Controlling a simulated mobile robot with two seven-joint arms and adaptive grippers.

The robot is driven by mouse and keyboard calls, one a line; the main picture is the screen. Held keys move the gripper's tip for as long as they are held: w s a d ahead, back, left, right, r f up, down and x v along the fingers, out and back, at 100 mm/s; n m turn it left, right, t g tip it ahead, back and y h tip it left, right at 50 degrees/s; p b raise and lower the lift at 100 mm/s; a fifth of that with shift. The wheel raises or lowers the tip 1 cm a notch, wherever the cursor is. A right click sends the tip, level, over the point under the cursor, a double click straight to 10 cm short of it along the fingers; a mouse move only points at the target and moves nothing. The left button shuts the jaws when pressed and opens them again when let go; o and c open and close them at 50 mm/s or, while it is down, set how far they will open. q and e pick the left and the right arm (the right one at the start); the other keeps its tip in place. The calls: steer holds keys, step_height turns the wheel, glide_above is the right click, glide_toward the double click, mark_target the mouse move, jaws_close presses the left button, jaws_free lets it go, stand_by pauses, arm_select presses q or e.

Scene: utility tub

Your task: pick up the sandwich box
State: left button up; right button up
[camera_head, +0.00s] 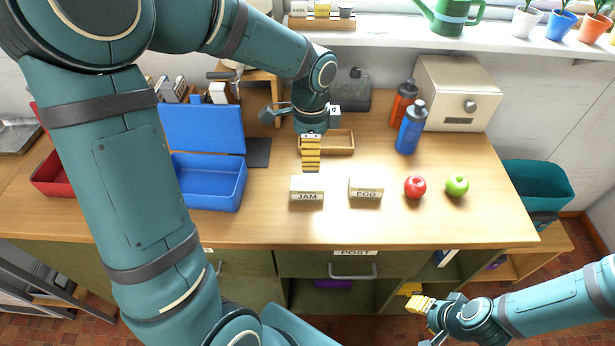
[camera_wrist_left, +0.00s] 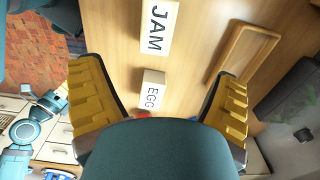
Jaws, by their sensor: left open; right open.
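Two small cream boxes with labels stand on the wooden counter. The JAM box (camera_head: 307,188) is at the centre and the EGG box (camera_head: 366,188) is to its right. In the left wrist view the JAM box (camera_wrist_left: 159,27) is near the top and the EGG box (camera_wrist_left: 152,92) is below it, partly hidden by the gripper body. My left gripper (camera_head: 311,154) is above the counter, just behind the JAM box; its yellow fingers (camera_wrist_left: 160,72) are spread with nothing between them. My right gripper (camera_head: 421,305) is low in front of the counter, open and empty.
An open blue lunch box (camera_head: 208,203) stands left of the JAM box. A shallow wooden tray (camera_head: 338,150) lies behind. A red apple (camera_head: 414,187), a green apple (camera_head: 457,186), blue bottle (camera_head: 411,128), orange bottle (camera_head: 403,100) and cream bread bin (camera_head: 455,92) are right. The counter front is clear.

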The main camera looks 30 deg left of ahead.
mark_target(307, 182)
arm_select(q)
steer(key=f, duration=0.2)
steer(key=f+b, duration=0.1)
steer(key=f, duration=0.5)
steer(key=shift+s+d+f+b, duration=0.1)
steer(key=shift+s+f+b, duration=0.05)
steer(key=shift+s+b, duration=0.15)
steer(key=shift+s+a+f+b, duration=0.15)
steer(key=shift+f+b, duration=0.2)
steer(key=shift+f, duration=1)
steer(key=shift+a+f+b, duration=0.1)
steer(key=shift+f+b, duration=0.2)
steer(key=shift+f, duration=1)
arm_select(e)
steer(key=f, duration=0.1)
steer(key=s+f, duration=0.1)
steer(key=f, duration=0.1)
steer(key=shift+s, duration=0.15)
arm_select(q)
steer(key=c, duration=1.3)
